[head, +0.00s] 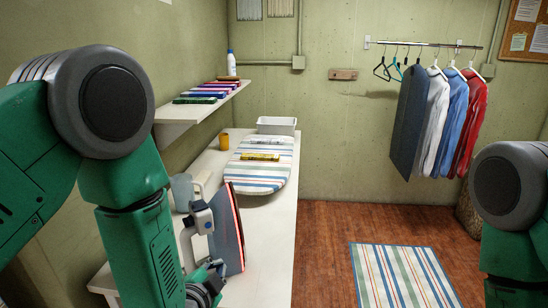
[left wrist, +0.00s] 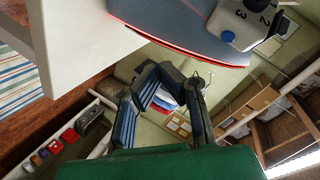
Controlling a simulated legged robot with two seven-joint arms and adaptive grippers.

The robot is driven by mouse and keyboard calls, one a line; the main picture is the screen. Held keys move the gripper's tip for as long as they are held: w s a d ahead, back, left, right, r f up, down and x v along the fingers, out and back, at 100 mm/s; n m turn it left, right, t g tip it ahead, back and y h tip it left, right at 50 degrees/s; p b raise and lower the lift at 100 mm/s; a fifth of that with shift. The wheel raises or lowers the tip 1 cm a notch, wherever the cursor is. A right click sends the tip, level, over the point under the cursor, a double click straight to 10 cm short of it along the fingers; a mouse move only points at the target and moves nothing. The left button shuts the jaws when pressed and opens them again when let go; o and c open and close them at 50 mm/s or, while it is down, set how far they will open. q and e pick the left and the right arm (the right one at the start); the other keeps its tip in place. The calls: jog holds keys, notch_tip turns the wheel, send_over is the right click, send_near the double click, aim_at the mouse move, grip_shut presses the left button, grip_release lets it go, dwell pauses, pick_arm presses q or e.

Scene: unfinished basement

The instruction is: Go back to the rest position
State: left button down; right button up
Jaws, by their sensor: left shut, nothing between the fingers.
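My left gripper (head: 207,283) is at the bottom of the head view, partly cut off, close to the base of an iron (head: 229,232). The iron stands upright on its heel on the white counter (head: 268,240). In the left wrist view my left gripper (left wrist: 172,80) is shut with nothing in it, and the iron's red-edged soleplate and dial (left wrist: 236,22) are at the top. I cannot tell from these views whether the gripper touches the iron. My right arm shows at the right edge of the head view; its gripper is out of frame.
A striped ironing board (head: 262,180) lies on the counter behind the iron, near a grey mug (head: 184,190), an orange cup (head: 224,141) and a white bin (head: 277,125). A wall shelf (head: 190,112) overhangs the left side. Shirts (head: 437,125) hang at right; the wooden floor is mostly clear.

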pick_arm(q)
jog(key=s+a+f+n+g+b, duration=0.2)
jog(key=s+a+f+g, duration=0.1)
jog(key=s+f, duration=0.4)
jog(key=s+a+f+n+g+b, duration=0.1)
jog(key=s+a+f+n+g, duration=0.2)
jog(key=s+f, duration=0.35)
jog(key=s+a+f+n+g+b, duration=0.1)
jog(key=s+a+f+n+g, duration=0.1)
jog(key=s, duration=0.4)
jog(key=s+a+f+n+g+b, duration=0.1)
jog(key=s+a+f+n+g, duration=0.1)
jog(key=s+f, duration=0.3)
jog(key=s+a+f+n+g+y+b, duration=0.1)
jog(key=s+a+f+n+g, duration=0.1)
jog(key=s, duration=0.5)
jog(key=shift+s+f+g, duration=0.25)
jog(key=shift+f+g, duration=0.45)
jog(key=shift+w, duration=0.15)
